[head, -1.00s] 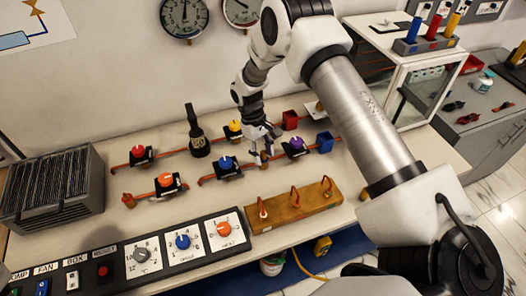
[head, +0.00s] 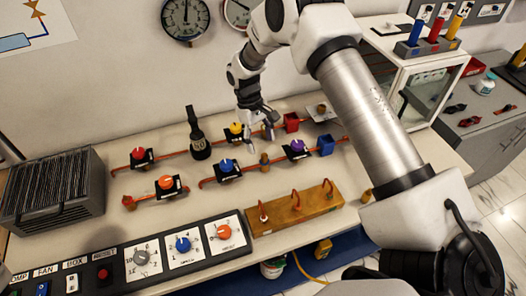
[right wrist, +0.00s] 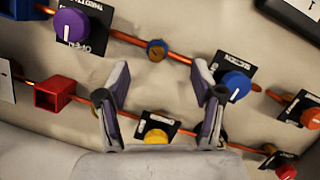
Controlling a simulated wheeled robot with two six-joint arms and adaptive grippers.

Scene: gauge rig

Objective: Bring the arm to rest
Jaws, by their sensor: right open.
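My right arm (head: 365,105) reaches over the table from the right. Its gripper (head: 264,128) is open and empty, above the pipe rig near the yellow-knob valve (head: 236,130) and the purple-knob valve (head: 297,147). In the right wrist view the open fingers (right wrist: 160,85) frame bare table, with the yellow knob (right wrist: 156,136) between their bases and the blue knob (right wrist: 236,84) just to the right. My left gripper does not show.
A control panel (head: 80,262) with knobs lies along the front. A wooden block with copper hooks (head: 295,212) is at front right. A glass cabinet (head: 425,85) is at right, a finned grey box (head: 52,190) at left.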

